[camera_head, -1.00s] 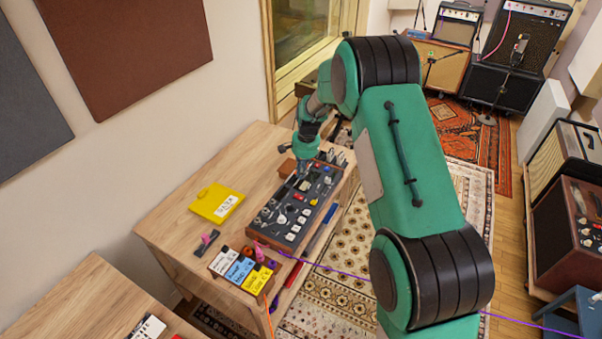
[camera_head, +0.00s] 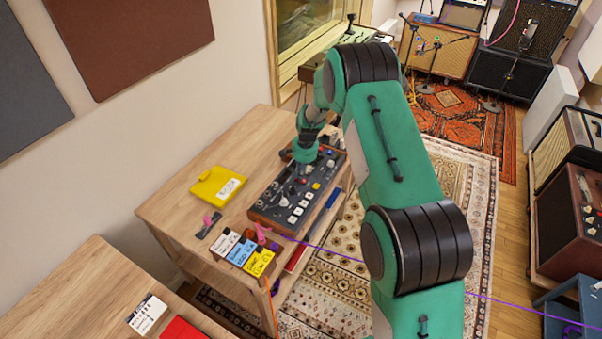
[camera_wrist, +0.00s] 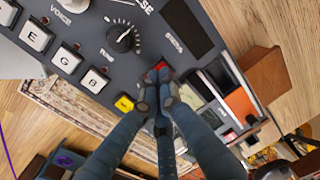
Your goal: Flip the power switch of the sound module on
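The sound module (camera_head: 283,186) is a dark panel with wooden sides, lying on the wooden table with knobs and pale keys on top. My gripper (camera_head: 301,170) is low over its far half. In the wrist view, my gripper (camera_wrist: 158,80) has its fingertips together, with no clear gap between them. A small red part (camera_wrist: 158,66), which looks like a switch, shows right at the tips and is partly covered by them. I cannot tell whether they touch it or which way it is set. A black knob (camera_wrist: 122,38) and a yellow key (camera_wrist: 124,103) are close by.
A yellow case (camera_head: 217,186) lies left of the module. Labelled white, blue and yellow boxes (camera_head: 243,252) stand at its near end. A purple cable (camera_head: 345,263) runs right from there.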

